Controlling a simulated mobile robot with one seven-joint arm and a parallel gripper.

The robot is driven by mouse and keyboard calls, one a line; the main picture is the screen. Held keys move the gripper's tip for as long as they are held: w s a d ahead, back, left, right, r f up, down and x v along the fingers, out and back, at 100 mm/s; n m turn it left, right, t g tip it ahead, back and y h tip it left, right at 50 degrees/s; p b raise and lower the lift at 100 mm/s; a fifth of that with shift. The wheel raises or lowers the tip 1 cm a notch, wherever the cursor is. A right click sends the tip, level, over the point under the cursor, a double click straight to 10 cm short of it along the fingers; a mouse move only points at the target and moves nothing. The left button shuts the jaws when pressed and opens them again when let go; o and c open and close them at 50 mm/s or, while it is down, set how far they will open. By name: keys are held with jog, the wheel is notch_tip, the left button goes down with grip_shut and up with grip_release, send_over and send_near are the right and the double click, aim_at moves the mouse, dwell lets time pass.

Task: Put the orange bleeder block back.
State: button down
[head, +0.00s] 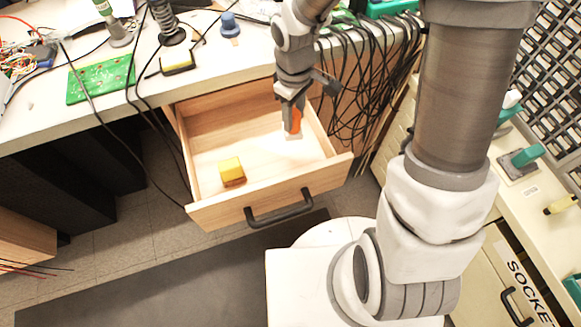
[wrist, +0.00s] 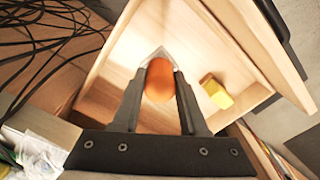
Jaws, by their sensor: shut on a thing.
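The orange bleeder block (head: 294,121) is between the fingers of my gripper (head: 291,106), at the right side of the open wooden drawer (head: 259,201). In the wrist view the orange block (wrist: 159,82) shows its rounded top, with the two dark fingers of my gripper (wrist: 160,88) shut on its sides. Its lower end is low in the drawer, over the pale floor. I cannot tell whether it touches the floor.
A yellow block (head: 231,171) lies at the drawer's front left; it also shows in the wrist view (wrist: 215,92). The bench top (head: 40,120) above holds a green circuit board (head: 101,77), cables and a blue knob-like thing (head: 230,24). Black cables (head: 365,80) hang right of the drawer.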

jog(key=n+b, duration=0.1)
jog(key=s+f+n+b, duration=0.1)
jog(key=shift+a+b, duration=0.35)
jog(key=shift+b, duration=0.05)
jog(key=shift+s+r, duration=0.15)
notch_tip(320, 180, down, 10)
jog(key=b, duration=0.3)
jog(key=shift+r+b, duration=0.15)
jog(key=shift+b, duration=0.15)
jog(key=shift+f, duration=0.2)
jog(key=shift+c, duration=2.2)
grip_release()
jog(key=shift+b, duration=0.35)
jog(key=r+p, duration=0.2)
jog(key=r, duration=0.3)
jog(key=r+p, duration=0.2)
jog(key=r, duration=0.4)
jog(key=r+p, duration=0.3)
jog(key=r, duration=0.3)
jog(key=shift+d+r, duration=0.25)
